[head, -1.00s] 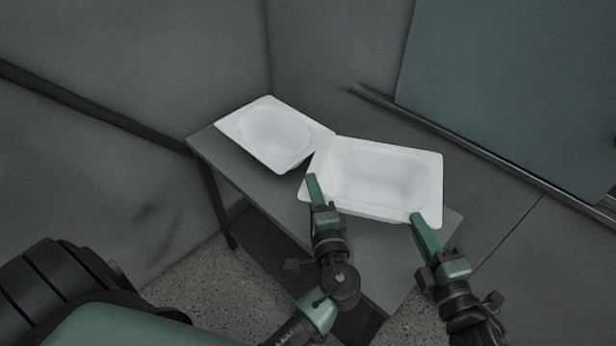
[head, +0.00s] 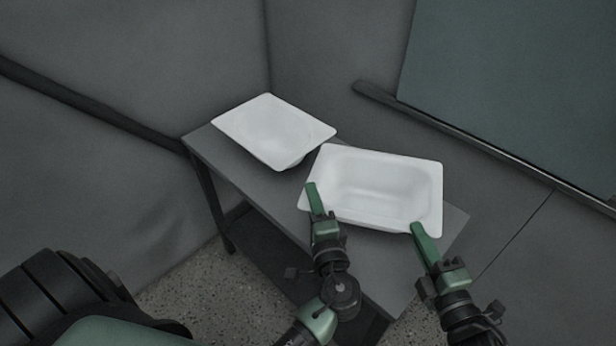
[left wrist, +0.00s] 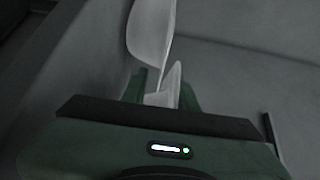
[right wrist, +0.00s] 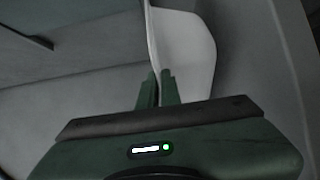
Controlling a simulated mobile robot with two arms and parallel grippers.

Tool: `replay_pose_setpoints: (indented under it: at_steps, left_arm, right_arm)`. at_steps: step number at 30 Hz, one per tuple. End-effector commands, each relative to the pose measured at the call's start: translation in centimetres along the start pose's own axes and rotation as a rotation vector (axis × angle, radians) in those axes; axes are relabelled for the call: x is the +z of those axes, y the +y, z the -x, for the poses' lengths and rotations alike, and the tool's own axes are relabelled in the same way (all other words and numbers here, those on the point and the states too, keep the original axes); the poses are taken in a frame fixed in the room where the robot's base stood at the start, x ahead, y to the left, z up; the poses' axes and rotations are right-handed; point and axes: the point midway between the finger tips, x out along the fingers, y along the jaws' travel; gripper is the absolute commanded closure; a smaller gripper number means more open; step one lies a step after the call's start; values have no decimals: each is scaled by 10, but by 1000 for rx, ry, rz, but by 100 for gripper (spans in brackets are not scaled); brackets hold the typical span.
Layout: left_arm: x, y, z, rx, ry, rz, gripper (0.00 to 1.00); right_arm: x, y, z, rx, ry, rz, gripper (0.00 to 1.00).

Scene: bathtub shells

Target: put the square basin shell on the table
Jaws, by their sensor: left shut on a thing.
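The square basin shell (head: 372,190) is white, with a wide rim and a rectangular hollow, and lies over the right part of the grey table (head: 250,185). I cannot tell whether its underside touches the tabletop. My left gripper (head: 312,190) is shut on its near-left rim; the rim shows between the fingers in the left wrist view (left wrist: 162,95). My right gripper (head: 420,232) is at its near-right corner, with its fingers close together on the rim in the right wrist view (right wrist: 158,82).
A second white shell (head: 270,130) with a rounder basin sits on the table's left part, with a narrow gap to the square one. Grey walls stand close behind the table. A dark green panel (head: 520,90) is at the upper right.

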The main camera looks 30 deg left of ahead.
Motion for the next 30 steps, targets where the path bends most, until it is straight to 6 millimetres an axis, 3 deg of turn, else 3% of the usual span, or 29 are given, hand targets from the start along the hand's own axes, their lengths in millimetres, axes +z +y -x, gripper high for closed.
replay_pose_setpoints:
  at_steps: [2, 3, 4, 5, 17, 30]
  left_arm:
    - [-6, 8, 3, -1, 17, 8, 100]
    - [-6, 4, 3, 1, 17, 8, 60]
    - [-6, 4, 3, 1, 17, 7, 52]
    - [-6, 4, 2, 1, 16, 7, 49]
    - [-3, 5, 8, 1, 8, 2, 49]
    - [-2, 5, 94, 4, 11, 3, 49]
  right_arm:
    - [-7, -7, -1, 9, 14, -10, 100]
    - [-7, -3, 0, 7, 14, -10, 84]
    - [-7, -3, 0, 6, 13, -10, 76]
    - [-6, -3, 0, 6, 12, -9, 74]
    - [-2, -4, 0, 1, 4, -2, 74]
    - [-1, -5, 0, 0, 3, -1, 74]
